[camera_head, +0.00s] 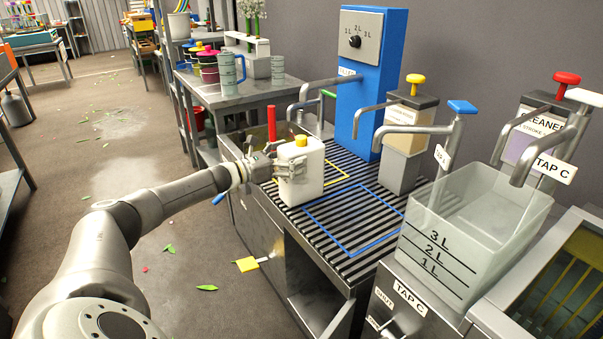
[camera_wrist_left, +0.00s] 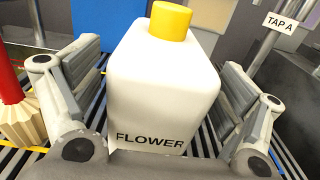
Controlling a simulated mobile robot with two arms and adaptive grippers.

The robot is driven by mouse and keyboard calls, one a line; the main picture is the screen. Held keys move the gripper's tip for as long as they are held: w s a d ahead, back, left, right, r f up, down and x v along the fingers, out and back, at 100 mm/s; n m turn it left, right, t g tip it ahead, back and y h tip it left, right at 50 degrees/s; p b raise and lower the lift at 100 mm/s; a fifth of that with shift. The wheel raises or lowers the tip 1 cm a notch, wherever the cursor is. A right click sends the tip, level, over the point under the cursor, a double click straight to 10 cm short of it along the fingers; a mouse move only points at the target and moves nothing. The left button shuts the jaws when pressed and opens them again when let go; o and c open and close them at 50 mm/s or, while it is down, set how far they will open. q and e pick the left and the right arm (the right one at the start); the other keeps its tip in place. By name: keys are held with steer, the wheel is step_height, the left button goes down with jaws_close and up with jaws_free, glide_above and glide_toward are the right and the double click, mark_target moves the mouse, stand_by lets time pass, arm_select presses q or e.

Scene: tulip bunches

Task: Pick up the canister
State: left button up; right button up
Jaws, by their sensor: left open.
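The canister (camera_head: 301,172) is white with a yellow cap and stands upright on the striped rack at the left end of the counter. In the left wrist view the canister (camera_wrist_left: 163,85) fills the middle, with the lettering "FLOWER" on its front. My left gripper (camera_head: 283,175) is at the canister, with its fingers on either side of it. In the left wrist view the open fingers of my left gripper (camera_wrist_left: 160,115) flank the canister, with small gaps visible beside it. My right gripper is not in view.
A red-handled brush (camera_head: 271,126) stands beside the canister; its bristles (camera_wrist_left: 20,120) show left in the wrist view. A blue dispenser (camera_head: 370,75) stands behind. A clear measuring tank (camera_head: 470,235) is to the right. A blue outline (camera_head: 350,222) marks empty rack.

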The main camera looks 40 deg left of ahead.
arm_select(q)
steer(key=shift+x, duration=1.1)
steer(key=shift+c, duration=0.4)
